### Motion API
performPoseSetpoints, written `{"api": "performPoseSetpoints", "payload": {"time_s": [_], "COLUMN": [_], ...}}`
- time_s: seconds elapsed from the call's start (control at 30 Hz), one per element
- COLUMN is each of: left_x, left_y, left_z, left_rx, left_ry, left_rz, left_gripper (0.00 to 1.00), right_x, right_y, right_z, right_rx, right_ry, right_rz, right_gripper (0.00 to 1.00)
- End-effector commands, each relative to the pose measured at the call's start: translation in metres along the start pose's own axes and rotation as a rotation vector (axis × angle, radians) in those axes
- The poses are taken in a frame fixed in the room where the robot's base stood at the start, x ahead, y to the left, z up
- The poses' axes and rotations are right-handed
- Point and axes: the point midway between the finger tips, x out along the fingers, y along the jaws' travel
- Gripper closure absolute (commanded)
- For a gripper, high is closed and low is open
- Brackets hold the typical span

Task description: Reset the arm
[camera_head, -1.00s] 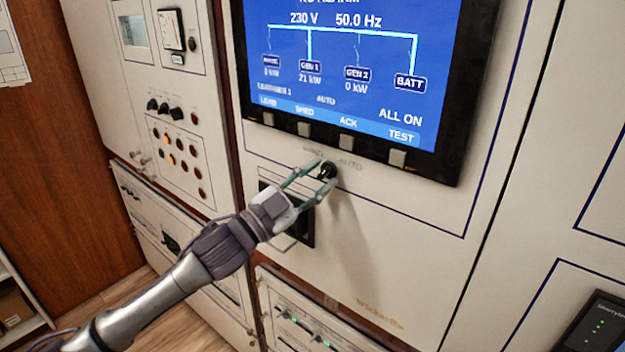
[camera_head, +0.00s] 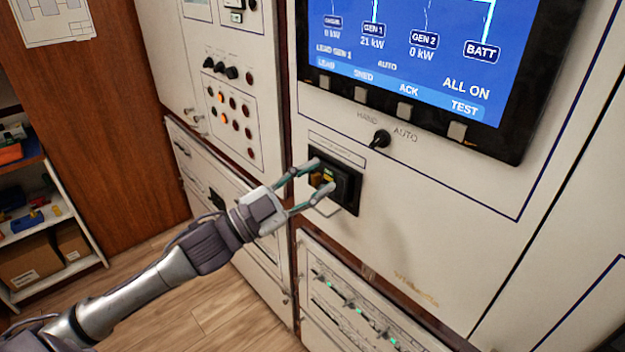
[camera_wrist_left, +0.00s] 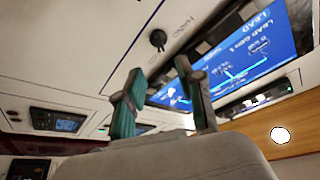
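My left arm comes in from the left, and its gripper (camera_head: 322,177) is open with nothing between the fingers. It is in front of a black switch unit (camera_head: 347,187) with a yellow-green mark, set in the cream panel. I cannot tell whether the fingertips touch that unit. The black HAND/AUTO knob (camera_head: 381,138) is above and right of the gripper, clear of the fingers. In the left wrist view the two teal-padded fingers (camera_wrist_left: 163,96) stand apart, with the knob (camera_wrist_left: 158,40) beyond them. My right gripper is not in view.
A large screen (camera_head: 430,60) with a row of buttons sits above the knob. A cabinet with lamps and small knobs (camera_head: 228,110) is at the left. A lower panel (camera_head: 350,305) has green lights. A shelf with boxes (camera_head: 45,220) stands far left.

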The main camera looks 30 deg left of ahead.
Motion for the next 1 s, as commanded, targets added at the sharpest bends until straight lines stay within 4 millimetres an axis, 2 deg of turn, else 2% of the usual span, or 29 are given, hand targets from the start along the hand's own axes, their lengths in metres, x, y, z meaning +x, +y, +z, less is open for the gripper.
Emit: {"api": "performPoseSetpoints", "payload": {"time_s": [0.57,0.67,0.77,0.87,0.9,1.0], "left_x": [-0.002,-0.004,-0.012,-0.030,-0.041,-0.073], "left_y": [0.000,0.000,0.000,0.006,0.012,0.031], "left_z": [0.000,0.013,0.052,0.116,0.144,0.212], "left_rx": [0.001,-0.007,-0.031,-0.073,-0.093,-0.142], "left_ry": [-0.001,-0.026,-0.102,-0.232,-0.293,-0.445], "left_rz": [0.000,-0.011,-0.041,-0.083,-0.100,-0.133], "left_gripper": [0.62,0.62,0.62,0.62,0.62,0.62], "right_x": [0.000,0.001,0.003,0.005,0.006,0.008], "right_y": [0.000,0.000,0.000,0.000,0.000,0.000], "right_z": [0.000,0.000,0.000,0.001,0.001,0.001], "right_rx": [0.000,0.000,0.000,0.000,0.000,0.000], "right_ry": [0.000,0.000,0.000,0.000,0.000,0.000], "right_rz": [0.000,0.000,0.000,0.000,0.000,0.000], "right_gripper": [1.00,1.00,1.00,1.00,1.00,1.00]}}
